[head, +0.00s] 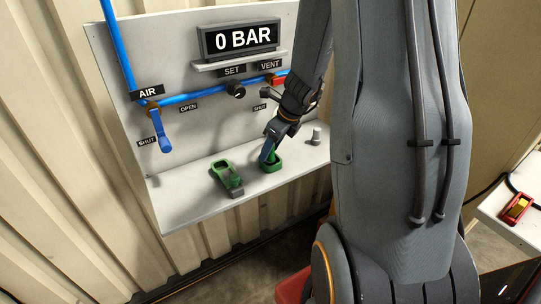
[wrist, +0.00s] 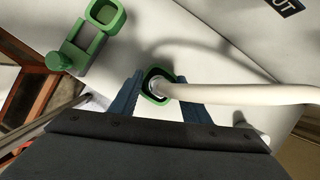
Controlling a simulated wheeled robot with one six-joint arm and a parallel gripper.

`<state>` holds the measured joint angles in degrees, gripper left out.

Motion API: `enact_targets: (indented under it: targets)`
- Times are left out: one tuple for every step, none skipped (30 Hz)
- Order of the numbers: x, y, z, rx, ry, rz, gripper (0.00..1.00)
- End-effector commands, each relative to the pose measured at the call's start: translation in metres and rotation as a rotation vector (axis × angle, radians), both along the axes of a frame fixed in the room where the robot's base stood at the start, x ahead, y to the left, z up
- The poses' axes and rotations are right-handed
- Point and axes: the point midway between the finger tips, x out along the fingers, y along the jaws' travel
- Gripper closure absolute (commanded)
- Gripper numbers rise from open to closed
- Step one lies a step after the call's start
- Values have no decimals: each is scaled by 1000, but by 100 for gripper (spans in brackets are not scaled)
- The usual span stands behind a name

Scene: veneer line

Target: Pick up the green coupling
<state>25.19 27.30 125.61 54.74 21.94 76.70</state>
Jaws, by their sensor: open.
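A green collar-shaped piece (head: 278,166), apparently the coupling, stands on the pale shelf under the panel. In the wrist view the green coupling (wrist: 151,74) has a dark opening, with a metal fitting and a thick white hose at it. My gripper (head: 268,157) points down at it from above. In the wrist view my gripper (wrist: 158,92) has its two blue fingers apart, one to each side of the coupling. Whether the fingers touch it I cannot tell. A second green piece (head: 227,178), a block with a ring, sits left of it and shows in the wrist view (wrist: 86,48).
The shelf (head: 185,202) is bare at its left. A small grey peg (head: 317,136) stands right of my gripper. Above are the blue AIR handle (head: 163,140), the SET knob (head: 236,91), the red VENT valve (head: 277,79) and a "0 BAR" display (head: 241,38).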

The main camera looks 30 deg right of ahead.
Motion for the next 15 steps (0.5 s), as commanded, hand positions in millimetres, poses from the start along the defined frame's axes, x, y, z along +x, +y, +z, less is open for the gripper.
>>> enact_targets:
  targets:
    - [0,0,0,-1,0,0,57]
    - [0,0,0,-1,0,0,57]
    - [0,0,0,-1,0,0,57]
    - [0,0,0,-1,-1,1,57]
    - [0,0,0,-1,-1,1,57]
    - [0,0,0,-1,-1,1,64]
    - [0,0,0,-1,-1,1,69]
    - [0,0,0,-1,-1,1,74]
    - [0,0,0,-1,-1,1,81]
    - [0,0,0,0,0,1,86]
    - [0,0,0,0,0,1,91]
    - [0,0,1,0,0,1,98]
    - [0,0,1,0,0,1,100]
    - [0,0,1,-1,-1,1,100]
    - [0,0,1,-1,-1,1,100]
